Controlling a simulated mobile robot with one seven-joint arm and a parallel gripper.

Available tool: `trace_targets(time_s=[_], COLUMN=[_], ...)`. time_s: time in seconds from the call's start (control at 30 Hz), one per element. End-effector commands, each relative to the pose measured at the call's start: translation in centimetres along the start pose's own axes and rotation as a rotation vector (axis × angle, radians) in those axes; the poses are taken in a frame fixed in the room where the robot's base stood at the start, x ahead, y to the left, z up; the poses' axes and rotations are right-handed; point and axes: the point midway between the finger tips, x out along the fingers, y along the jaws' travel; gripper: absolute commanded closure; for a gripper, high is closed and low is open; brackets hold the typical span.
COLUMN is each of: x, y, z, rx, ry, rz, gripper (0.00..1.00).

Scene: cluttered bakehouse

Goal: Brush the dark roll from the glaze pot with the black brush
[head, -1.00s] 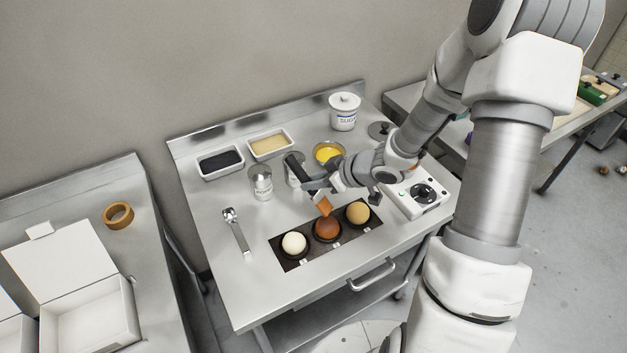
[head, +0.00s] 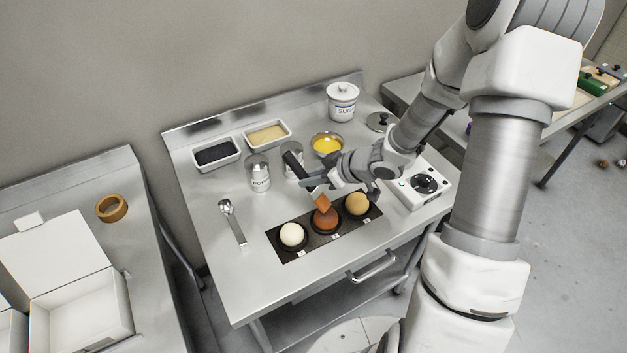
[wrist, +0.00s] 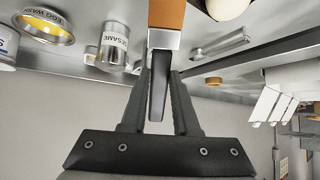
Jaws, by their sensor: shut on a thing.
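My gripper (head: 308,181) is shut on the black brush (head: 292,161). In the wrist view the jaws (wrist: 158,75) close around its black handle (wrist: 158,90), with a metal ferrule and orange-brown bristles beyond. In the head view the bristles (head: 319,199) are at the upper edge of the dark roll (head: 325,219) and appear to touch it. The dark roll is reddish brown, in the middle of a black tray (head: 282,257). The glaze pot (head: 327,144), filled with yellow, stands behind my gripper and is labelled EGG WASH in the wrist view (wrist: 45,27).
A white roll (head: 292,235) and a tan roll (head: 357,204) flank the dark one.

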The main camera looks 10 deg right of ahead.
Motion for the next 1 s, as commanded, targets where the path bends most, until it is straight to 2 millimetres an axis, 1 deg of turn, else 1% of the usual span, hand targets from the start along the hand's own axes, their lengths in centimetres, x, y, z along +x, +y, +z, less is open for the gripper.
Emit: trace_targets(time_s=[1.0], x=[0.68], y=[0.01], z=[0.72], rx=[0.0], ry=[0.0], rz=[0.0], gripper=[1.0])
